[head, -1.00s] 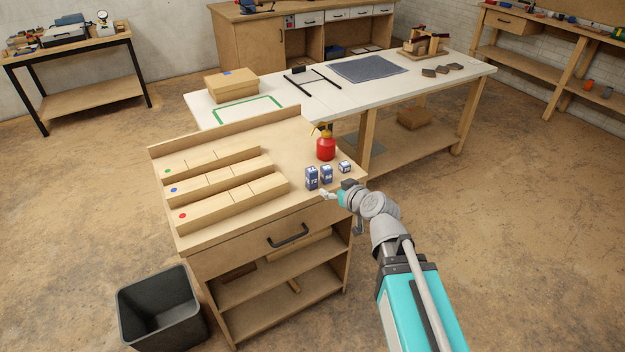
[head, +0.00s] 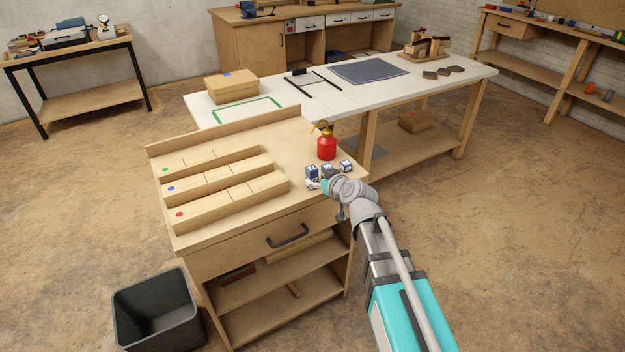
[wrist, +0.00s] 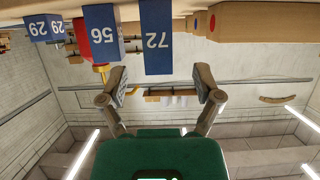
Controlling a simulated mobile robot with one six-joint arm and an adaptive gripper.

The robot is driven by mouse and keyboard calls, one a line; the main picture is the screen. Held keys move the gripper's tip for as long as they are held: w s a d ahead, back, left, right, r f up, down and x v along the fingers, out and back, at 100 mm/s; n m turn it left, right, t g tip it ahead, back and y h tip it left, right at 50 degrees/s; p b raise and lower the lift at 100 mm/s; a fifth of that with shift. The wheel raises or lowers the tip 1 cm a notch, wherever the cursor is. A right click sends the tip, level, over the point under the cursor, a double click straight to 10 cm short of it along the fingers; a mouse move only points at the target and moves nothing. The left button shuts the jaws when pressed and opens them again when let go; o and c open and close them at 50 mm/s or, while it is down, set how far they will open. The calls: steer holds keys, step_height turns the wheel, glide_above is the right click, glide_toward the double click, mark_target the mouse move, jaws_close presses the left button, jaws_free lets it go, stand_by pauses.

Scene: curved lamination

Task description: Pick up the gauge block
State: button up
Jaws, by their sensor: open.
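Three blue-and-white numbered blocks stand in a row on the wooden cabinet top. The tallest, marked 72 (head: 312,171), is at the left; it also shows upside down in the wrist view (wrist: 156,40). The block marked 56 (wrist: 103,32) is the middle one in the head view (head: 327,169). The smallest, marked 29 (wrist: 38,28), is at the right in the head view (head: 346,166). My gripper (head: 313,184) is at the near side of the 72 block. In the wrist view its open, empty fingers (wrist: 160,82) point at that block and are apart from it.
Long wooden pieces with coloured dots (head: 230,200) lie to the left on the cabinet top. A dark bin (head: 155,310) stands on the floor. A white worktable (head: 300,105) is behind.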

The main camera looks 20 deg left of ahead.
mark_target(314, 176)
steer(key=shift+b+x, duration=1)
steer(key=shift+x, duration=1.6)
steer(key=shift+w+r, duration=0.1)
steer(key=shift+d, duration=0.1)
jaws_close()
